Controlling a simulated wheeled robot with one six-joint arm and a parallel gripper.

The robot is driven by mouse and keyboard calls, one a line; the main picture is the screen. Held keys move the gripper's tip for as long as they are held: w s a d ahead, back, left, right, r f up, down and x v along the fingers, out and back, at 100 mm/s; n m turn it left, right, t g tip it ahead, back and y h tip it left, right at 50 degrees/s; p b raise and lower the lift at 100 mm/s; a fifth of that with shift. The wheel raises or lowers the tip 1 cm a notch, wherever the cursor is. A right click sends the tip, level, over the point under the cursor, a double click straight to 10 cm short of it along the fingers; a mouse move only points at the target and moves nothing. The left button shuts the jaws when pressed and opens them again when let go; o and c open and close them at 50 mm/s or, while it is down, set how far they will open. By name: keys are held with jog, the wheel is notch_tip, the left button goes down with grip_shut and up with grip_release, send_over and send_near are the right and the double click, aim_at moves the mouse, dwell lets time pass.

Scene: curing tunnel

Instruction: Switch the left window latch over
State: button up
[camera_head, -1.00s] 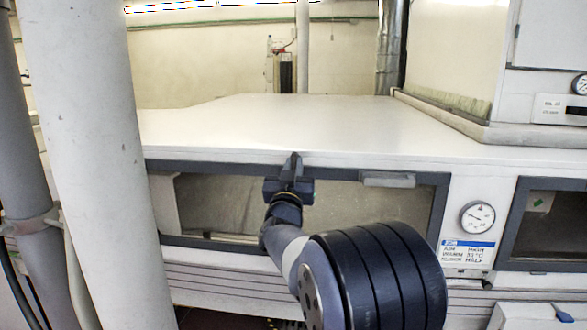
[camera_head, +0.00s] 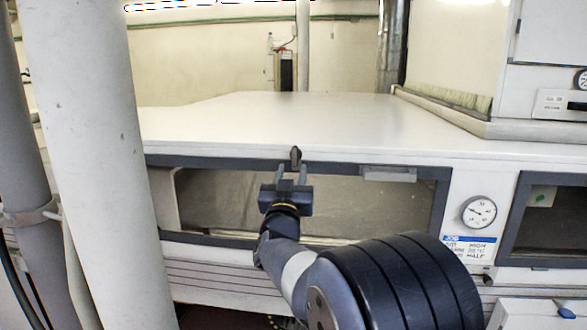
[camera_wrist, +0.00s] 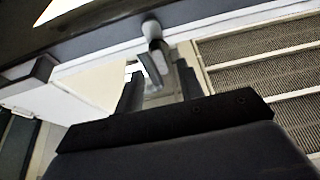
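The left window (camera_head: 375,212) is a long pane in a dark frame, below the white top of the machine. Its latch (camera_head: 295,154) is a small dark piece on the upper edge of the frame, standing about upright. In the wrist view the latch (camera_wrist: 153,32) shows as a rounded grey lever at top centre. My gripper (camera_head: 291,172) is just below and in front of the latch, its two fingers apart and empty. In the wrist view the fingers (camera_wrist: 160,85) stand either side of the latch's lower end; I cannot tell whether either touches it.
A light grey bar (camera_head: 388,174) sits on the window frame's upper right. A round gauge (camera_head: 479,212) and a blue-white label (camera_head: 468,248) are to the right, then a second dark window (camera_head: 550,222). A thick pale column (camera_head: 95,150) stands at the left. The white top (camera_head: 260,115) is clear.

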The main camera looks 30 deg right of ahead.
aim_at(294, 160)
jog(key=b+v, duration=0.1)
jog(key=v, duration=0.5)
jog(key=p+x, duration=0.2)
jog(key=x, duration=0.8)
jog(key=shift+w+d+r+p, duration=0.15)
jog(key=shift+w+r+p, duration=0.1)
jog(key=shift+p, duration=0.1)
jog(key=shift+f, duration=0.1)
